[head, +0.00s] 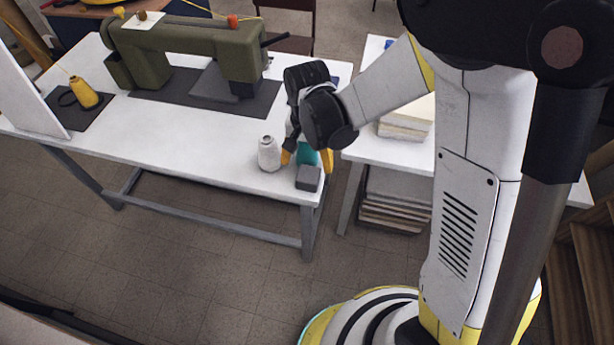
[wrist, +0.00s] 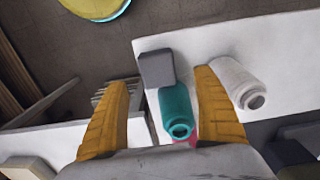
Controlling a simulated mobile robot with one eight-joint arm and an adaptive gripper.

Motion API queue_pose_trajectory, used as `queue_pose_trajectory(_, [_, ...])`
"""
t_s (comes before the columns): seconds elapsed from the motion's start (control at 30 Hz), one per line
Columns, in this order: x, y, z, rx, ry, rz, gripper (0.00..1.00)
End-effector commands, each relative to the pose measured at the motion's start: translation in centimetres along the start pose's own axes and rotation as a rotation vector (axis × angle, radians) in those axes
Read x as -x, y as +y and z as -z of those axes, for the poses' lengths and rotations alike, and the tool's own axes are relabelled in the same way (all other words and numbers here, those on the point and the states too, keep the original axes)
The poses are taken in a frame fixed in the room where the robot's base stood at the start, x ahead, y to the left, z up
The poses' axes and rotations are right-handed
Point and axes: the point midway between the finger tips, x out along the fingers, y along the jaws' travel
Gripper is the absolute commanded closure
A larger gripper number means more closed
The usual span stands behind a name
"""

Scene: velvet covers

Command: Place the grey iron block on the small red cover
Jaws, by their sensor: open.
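The grey iron block (head: 308,179) sits on the white table at its front right corner. It also shows in the wrist view (wrist: 157,68), near the level of the fingertips. My gripper (head: 306,162) is open, its yellow fingers (wrist: 162,78) apart and pointing down, just behind and above the block in the head view. A teal spool (wrist: 175,108) shows between the fingers, beside the block; my gripper partly hides it in the head view. A small pinkish-red patch (wrist: 190,142) shows past the teal spool, perhaps the red cover; most of it is hidden.
A white spool (head: 269,154) stands just left of my gripper. A green sewing machine (head: 190,50) stands farther back on the table (head: 180,135). A yellow thread cone (head: 84,93) is at far left. A second table with stacked boards (head: 405,125) is on the right.

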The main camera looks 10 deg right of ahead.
Motion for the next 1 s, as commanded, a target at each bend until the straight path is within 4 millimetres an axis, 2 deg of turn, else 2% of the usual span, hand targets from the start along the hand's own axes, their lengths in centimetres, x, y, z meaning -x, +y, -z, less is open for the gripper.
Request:
queue_pose_trajectory(0.17, [-1.3, 0.1, 0.0, 0.0, 0.0, 0.0, 0.21])
queue_pose_trajectory(0.43, [-5.4, 0.4, -0.2, 0.0, 0.001, 0.001, 0.21])
queue_pose_trajectory(0.67, [-5.4, 0.4, -0.2, 0.001, 0.001, 0.001, 0.21])
queue_pose_trajectory(0.7, [-5.4, 0.4, -0.2, 0.001, 0.001, 0.001, 0.26])
queue_pose_trajectory(0.77, [-5.4, 0.4, -0.2, 0.0, 0.001, 0.001, 0.44])
queue_pose_trajectory(0.9, [-5.4, 0.4, -0.2, 0.001, 0.001, 0.001, 0.87])
queue_pose_trajectory(1.0, [-5.4, 0.4, -0.2, 0.001, 0.001, 0.001, 0.88])
